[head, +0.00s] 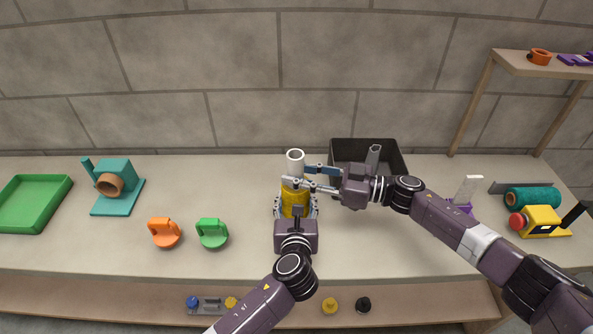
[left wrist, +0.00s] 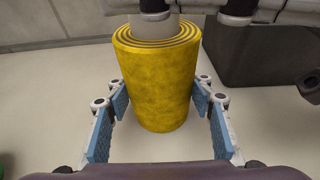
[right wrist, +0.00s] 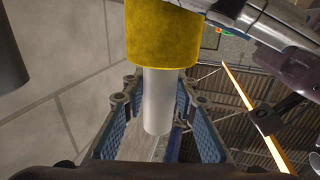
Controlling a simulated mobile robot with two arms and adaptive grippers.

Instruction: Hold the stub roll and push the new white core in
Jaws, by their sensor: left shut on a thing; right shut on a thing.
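The stub roll is a yellow felt roll (head: 294,199) standing upright on the table; its spiral layers show at the top in the left wrist view (left wrist: 155,85). My left gripper (head: 295,207) is shut on it, with a blue-padded finger on each side. The white core (head: 295,162) stands upright at the roll's top, its hollow upper end clear. My right gripper (head: 312,178) is shut on the core just above the roll. In the right wrist view the core (right wrist: 157,105) lies between the blue pads and meets the yellow roll. How deep it sits inside is hidden.
A dark grey bin (head: 368,150) with a grey tube in it stands right behind my right gripper. A teal holder (head: 115,185), an orange piece (head: 164,233), a green piece (head: 212,233) and a green tray (head: 33,203) are left. A yellow device (head: 540,221) and teal roll (head: 532,198) are right.

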